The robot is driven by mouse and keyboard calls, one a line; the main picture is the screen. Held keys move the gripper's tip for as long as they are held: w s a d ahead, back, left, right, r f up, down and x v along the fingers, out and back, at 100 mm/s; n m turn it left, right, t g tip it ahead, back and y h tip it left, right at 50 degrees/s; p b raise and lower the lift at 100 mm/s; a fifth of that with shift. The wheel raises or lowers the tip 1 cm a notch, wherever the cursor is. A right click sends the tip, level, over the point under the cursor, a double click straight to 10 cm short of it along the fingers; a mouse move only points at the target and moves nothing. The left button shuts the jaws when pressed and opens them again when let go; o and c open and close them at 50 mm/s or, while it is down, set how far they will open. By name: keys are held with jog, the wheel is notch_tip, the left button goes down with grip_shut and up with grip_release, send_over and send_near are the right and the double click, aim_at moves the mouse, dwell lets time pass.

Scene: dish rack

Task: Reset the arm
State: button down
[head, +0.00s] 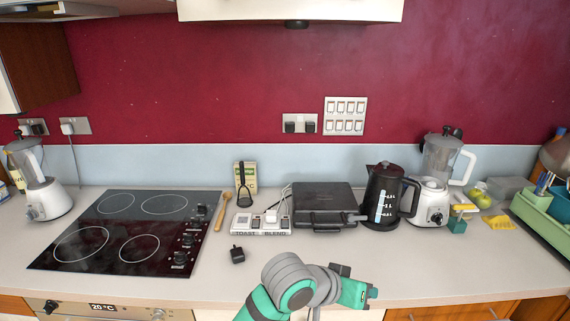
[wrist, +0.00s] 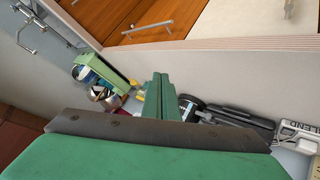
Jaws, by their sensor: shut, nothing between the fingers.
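My arm (head: 290,282), green and grey, is folded low at the bottom middle of the head view, in front of the counter edge. Its fingers cannot be made out clearly there. In the wrist view my gripper (wrist: 160,80) shows as green fingers pressed together, with nothing between them. It is apart from the things on the counter.
A black plug (head: 237,255) lies near the front. The front right counter is clear.

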jog(key=w+d+r+n+t+h, duration=0.2)
jog(key=d+n+t+h, duration=0.25)
jog(key=t, duration=0.25)
jog(key=s+a+f+n+t+y, duration=0.35)
jog(key=s+a+f+y, duration=0.2)
jog(key=f, duration=0.35)
jog(key=s+a+f+n+t+y, duration=0.2)
jog(key=s+a+f+n+y, duration=0.4)
jog(key=f, duration=0.4)
jog(key=s+a+f+m+g+y, duration=0.1)
jog(key=s+a+m, duration=0.2)
jog(key=s, duration=0.9)
jog(key=s+a+f+m+g+y, duration=0.1)
jog(key=s+a+m, duration=0.3)
jog(key=s+a, duration=0.4)
jog(key=s+f, duration=0.1)
jog(key=s, duration=0.3)
jog(key=shift+s+a+f+m, duration=0.15)
jog(key=shift+s+f+m, duration=0.05)
jog(key=shift+f+m, duration=0.1)
